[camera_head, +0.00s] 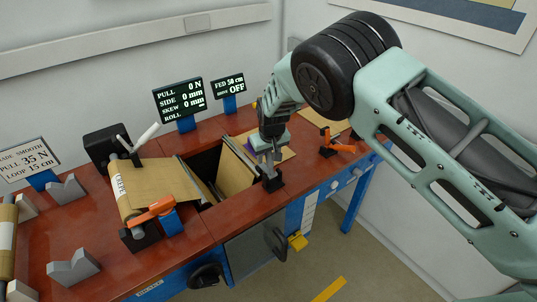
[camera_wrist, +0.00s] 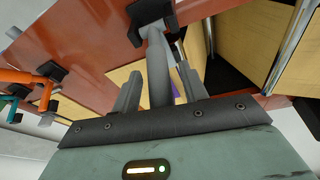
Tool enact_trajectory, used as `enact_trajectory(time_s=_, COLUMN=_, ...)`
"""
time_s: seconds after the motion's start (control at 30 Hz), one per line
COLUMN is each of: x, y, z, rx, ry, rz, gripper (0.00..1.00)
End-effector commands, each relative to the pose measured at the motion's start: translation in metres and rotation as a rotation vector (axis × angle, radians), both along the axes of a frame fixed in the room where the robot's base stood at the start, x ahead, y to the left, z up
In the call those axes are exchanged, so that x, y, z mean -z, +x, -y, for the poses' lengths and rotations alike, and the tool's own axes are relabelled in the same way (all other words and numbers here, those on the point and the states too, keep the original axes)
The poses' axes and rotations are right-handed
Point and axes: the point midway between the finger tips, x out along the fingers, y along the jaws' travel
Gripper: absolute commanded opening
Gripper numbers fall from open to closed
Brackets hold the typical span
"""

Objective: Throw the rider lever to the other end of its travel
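My gripper (camera_head: 268,155) points down at the right side of the dark opening in the red bench. In the wrist view its two grey fingers (camera_wrist: 160,92) stand apart on either side of a grey lever (camera_wrist: 157,62). Gaps show between the lever and the fingers. The lever rises from a black block (camera_wrist: 148,12), which also shows in the head view (camera_head: 273,184). No label marks it as the rider lever. Another lever with a white handle (camera_head: 146,136) stands on the left near the paper roll.
An orange lever (camera_head: 154,211) stands front left, another orange lever (camera_head: 341,147) to the right. Bright rollers (camera_head: 240,152) and brown paper (camera_head: 165,185) border the opening. Dark displays (camera_head: 180,99) stand behind; one reads pull 0 N, another drive off. Grey V-blocks (camera_head: 73,268) sit left.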

Motion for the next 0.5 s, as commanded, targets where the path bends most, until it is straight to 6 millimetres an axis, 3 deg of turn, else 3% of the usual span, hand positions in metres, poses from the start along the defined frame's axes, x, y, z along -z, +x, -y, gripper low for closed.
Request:
enact_trajectory(time_s=0.33, x=-0.002, y=0.000, z=0.000, rx=0.001, ry=0.001, rz=0.001, gripper=0.44)
enact_trajectory(time_s=0.5, x=-0.019, y=-0.004, z=0.000, rx=0.000, ry=0.003, rz=0.003, gripper=0.44)
